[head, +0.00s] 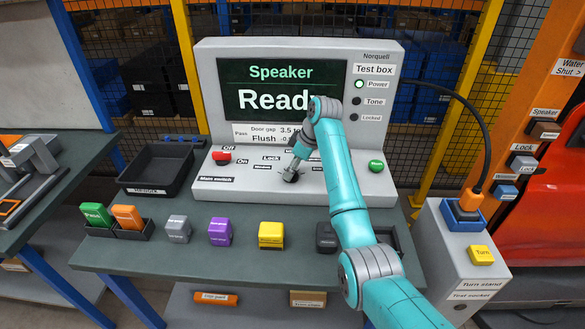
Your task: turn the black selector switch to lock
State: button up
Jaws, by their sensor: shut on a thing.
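The grey test box (205,90) stands at the back of the bench, its dark screen reading "Speaker" and partly "Read", the rest hidden by my arm. On its sloping panel my gripper (292,174) points down and is shut on the black selector switch, just right of and below the "Lock" label (271,158). The gripper covers most of the switch, so its pointing direction cannot be told. Other labels around it are too small to read or are hidden. The "Power" lamp (359,84) is lit green; the "Locked" lamp (354,117) is dark.
A red main switch (221,157) is left on the panel and a green button (375,166) right. Grey (177,229), purple (220,232) and yellow (271,235) blocks stand in front. A black tray (157,171) is at left. A cable runs to the turn stand (463,270).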

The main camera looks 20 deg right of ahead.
jog(key=n+g, duration=0.1)
jog(key=n, duration=0.3)
jog(key=shift+w+n+g+y, duration=0.15)
jog(key=shift+n+g+y, duration=0.15)
jog(key=shift+g+y, duration=0.1)
jog(key=shift+w+n+g, duration=0.1)
jog(key=shift+n+g, duration=0.7)
jog(key=shift+n, duration=1.4)
jog(key=o, duration=1.1)
jog(key=shift+o, duration=0.2)
jog(key=shift+d, duration=0.1)
jog(key=v, duration=1.2)
